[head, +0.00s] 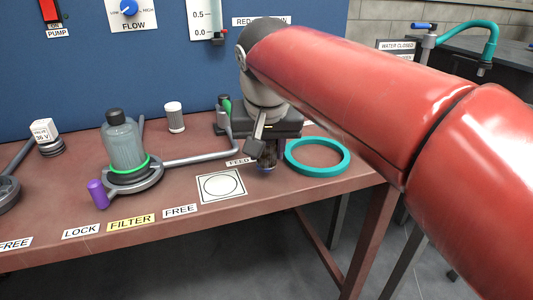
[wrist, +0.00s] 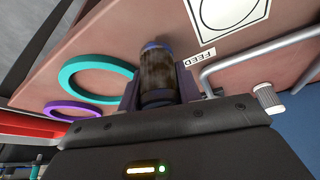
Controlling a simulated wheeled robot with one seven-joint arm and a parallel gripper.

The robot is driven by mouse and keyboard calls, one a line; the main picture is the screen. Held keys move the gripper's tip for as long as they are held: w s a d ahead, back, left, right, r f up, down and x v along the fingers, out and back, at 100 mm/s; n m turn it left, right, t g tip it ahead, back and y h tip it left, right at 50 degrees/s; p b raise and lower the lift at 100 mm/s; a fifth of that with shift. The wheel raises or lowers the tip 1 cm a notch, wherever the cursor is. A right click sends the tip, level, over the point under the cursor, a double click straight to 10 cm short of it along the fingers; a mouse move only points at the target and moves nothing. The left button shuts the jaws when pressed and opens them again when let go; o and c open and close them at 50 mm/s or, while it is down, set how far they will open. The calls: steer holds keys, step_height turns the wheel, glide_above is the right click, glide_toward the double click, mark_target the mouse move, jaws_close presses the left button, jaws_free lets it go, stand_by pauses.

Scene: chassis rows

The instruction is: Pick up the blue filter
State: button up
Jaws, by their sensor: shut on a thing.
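My gripper (head: 264,150) is over the right part of the bench, between the white square with a circle (head: 222,187) and the teal ring. Its fingers (wrist: 158,92) are shut on a brownish, see-through cylinder with a blue end, the blue filter (wrist: 157,70). In the head view the filter (head: 268,162) is mostly hidden by the fingers. I cannot tell whether its lower end touches the bench.
A teal ring (head: 318,168) lies right of my gripper. A purple ring (wrist: 72,112) shows in the wrist view. A clear black-capped bottle (head: 123,140) stands in a holder with a purple handle (head: 98,194). A white ribbed cylinder (head: 174,116) stands behind. The front right bench is clear.

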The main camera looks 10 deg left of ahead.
step_height(320, 180, up, 18)
steer(key=p, duration=0.1)
steer(key=shift+p, duration=0.3)
steer(key=shift+r, duration=0.15)
